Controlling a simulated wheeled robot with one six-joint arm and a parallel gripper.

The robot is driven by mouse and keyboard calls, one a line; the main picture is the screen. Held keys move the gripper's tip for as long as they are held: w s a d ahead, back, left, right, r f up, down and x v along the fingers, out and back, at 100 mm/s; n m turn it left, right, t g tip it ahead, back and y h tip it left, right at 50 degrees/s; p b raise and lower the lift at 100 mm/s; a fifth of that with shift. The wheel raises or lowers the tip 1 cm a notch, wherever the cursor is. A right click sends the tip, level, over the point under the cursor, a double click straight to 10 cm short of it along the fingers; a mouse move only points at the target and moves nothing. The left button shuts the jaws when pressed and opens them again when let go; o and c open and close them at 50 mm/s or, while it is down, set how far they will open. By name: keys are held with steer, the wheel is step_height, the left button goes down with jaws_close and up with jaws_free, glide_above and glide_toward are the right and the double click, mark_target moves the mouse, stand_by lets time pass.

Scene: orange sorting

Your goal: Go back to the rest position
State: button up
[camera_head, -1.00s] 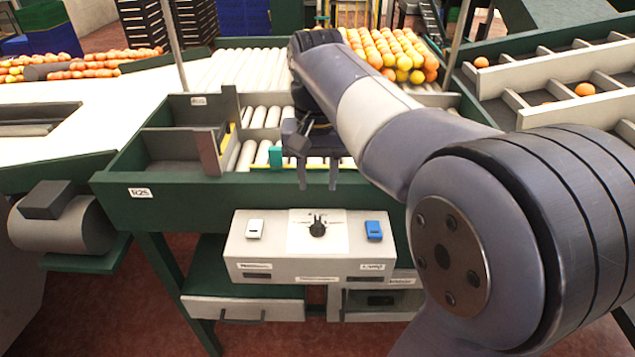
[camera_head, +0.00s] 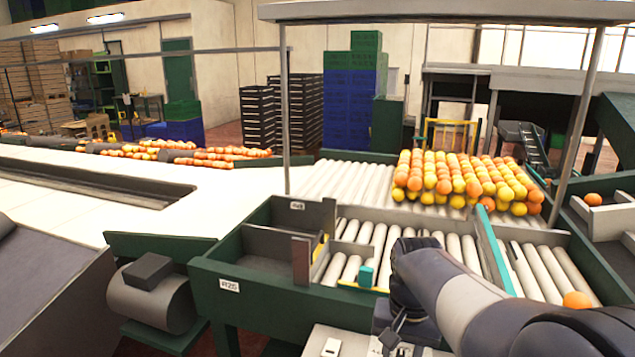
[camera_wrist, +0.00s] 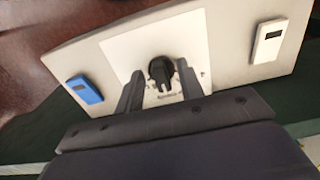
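My gripper (camera_head: 392,335) hangs from my arm at the bottom of the head view, in front of the green sorting bench (camera_head: 262,284). Its tips are hard to make out there. In the wrist view my gripper (camera_wrist: 160,72) has its two dark fingers apart, with nothing held. A black knob (camera_wrist: 159,68) on a white plate shows between the fingertips; I cannot tell how far beyond them it is.
The light control box (camera_wrist: 222,48) carries a blue device (camera_wrist: 85,89) and a white device (camera_wrist: 268,42). A small teal block (camera_head: 367,276) stands by the bench's front edge. Several oranges and yellow fruits (camera_head: 465,180) lie on rollers behind. Thin posts (camera_head: 286,120) rise from the bench.

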stand_by(0.3)
steer(key=shift+r, duration=0.15)
step_height(320, 180, up, 10)
step_height(320, 180, down, 10)
steer(key=shift+f, duration=0.1)
steer(key=shift+f+n, duration=0.1)
steer(key=shift+n, duration=0.2)
steer(key=n+b, duration=0.2)
steer(key=n, duration=0.3)
steer(key=shift+d, duration=0.15)
steer(key=n+b, duration=0.3)
steer(key=n, duration=0.3)
steer(key=shift+d, duration=0.15)
step_height(320, 180, up, 11)
steer(key=shift+p, duration=0.45)
